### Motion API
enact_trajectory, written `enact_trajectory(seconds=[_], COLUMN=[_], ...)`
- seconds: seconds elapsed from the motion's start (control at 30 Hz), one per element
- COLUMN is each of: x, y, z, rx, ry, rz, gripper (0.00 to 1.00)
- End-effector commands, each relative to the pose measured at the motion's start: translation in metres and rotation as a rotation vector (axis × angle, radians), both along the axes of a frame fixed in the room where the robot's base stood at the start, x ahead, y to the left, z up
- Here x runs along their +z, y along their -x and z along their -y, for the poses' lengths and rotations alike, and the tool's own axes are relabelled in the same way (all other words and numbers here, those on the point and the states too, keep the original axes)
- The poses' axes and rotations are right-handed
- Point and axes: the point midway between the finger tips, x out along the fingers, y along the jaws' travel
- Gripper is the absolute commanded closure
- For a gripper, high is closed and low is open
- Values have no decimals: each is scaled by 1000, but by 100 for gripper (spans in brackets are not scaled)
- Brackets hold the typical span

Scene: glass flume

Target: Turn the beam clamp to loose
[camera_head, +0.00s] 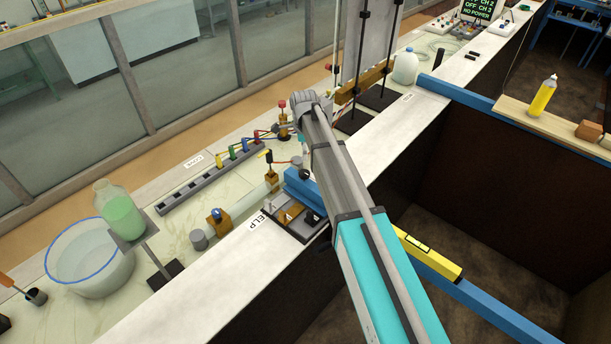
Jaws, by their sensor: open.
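A blue beam (489,310) crosses the dark channel, and my arm covers part of it. Its other end (303,189) shows at the near bench ledge, left of my arm. A small fixture (292,214) with brass-coloured and grey parts on a dark plate sits on the ledge by that end, close to a label. It may be the beam clamp; I cannot tell its handle's position. My arm runs from the bottom right up across the middle. My gripper is not clearly seen; my arm seems to hide it, so I cannot tell if it touches anything.
A yellow block (429,256) lies along the beam. A coloured-plug strip (208,183), brass valves and rod stands crowd the bench. A yellow bottle (543,96) stands on a plank.

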Motion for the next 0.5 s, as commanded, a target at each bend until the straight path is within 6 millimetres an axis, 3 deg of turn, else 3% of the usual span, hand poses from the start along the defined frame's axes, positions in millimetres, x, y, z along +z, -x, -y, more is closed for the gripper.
enact_trajectory(seconds=[0.5], x=[-44], y=[0], z=[1], rx=[-1], ry=[0], rz=[0], gripper=[8])
